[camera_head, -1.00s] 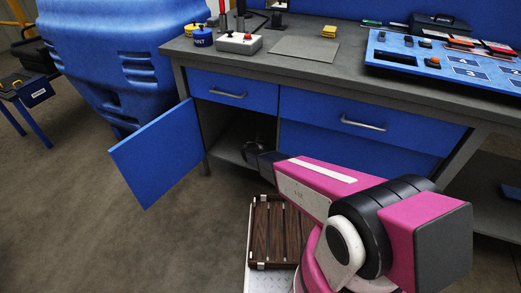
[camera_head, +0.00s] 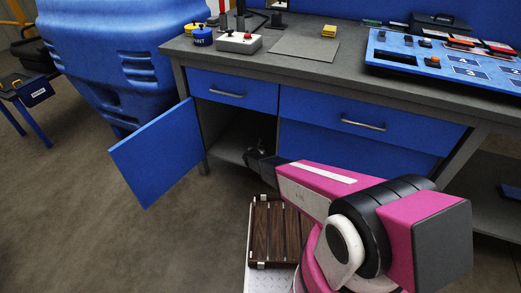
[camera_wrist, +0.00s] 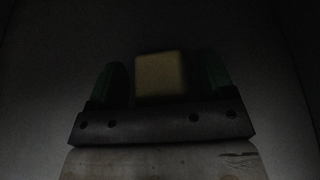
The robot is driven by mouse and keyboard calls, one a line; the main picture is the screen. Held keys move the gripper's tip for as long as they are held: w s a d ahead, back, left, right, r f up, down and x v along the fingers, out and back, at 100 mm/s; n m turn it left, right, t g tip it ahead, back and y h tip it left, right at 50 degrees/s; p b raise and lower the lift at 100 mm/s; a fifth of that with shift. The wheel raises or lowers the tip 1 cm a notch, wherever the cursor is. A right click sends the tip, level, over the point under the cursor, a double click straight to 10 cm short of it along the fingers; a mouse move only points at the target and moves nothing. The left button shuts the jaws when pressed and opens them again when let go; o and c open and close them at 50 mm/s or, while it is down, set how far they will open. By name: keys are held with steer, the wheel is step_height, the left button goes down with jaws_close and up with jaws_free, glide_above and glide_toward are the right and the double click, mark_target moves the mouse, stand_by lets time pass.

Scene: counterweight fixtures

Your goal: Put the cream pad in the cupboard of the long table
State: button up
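The cream pad (camera_wrist: 160,75) shows dimly in the wrist view, between the two green fingers of my gripper (camera_wrist: 164,78). A dark gap shows on each side of the pad, so the fingers look open and apart from it. In the head view my gripper (camera_head: 259,152) is at the opening of the cupboard (camera_head: 228,150) in the long table (camera_head: 285,62). The blue cupboard door (camera_head: 158,153) stands wide open to the left. The pad is hidden in the head view, and the cupboard's inside is dark.
Blue drawers (camera_head: 360,121) are shut beside and above the cupboard. A control box (camera_head: 238,43), paint tins (camera_head: 202,36), a yellow block (camera_head: 329,32) and a blue panel (camera_head: 455,66) stand on the tabletop. A brown slatted crate (camera_head: 277,232) is below my arm.

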steer(key=shift+s+a+r, duration=0.1)
steer(key=shift+s+r, duration=0.2)
steer(key=v, duration=1.1)
steer(key=shift+s+a+r, duration=0.1)
steer(key=shift+s, duration=0.05)
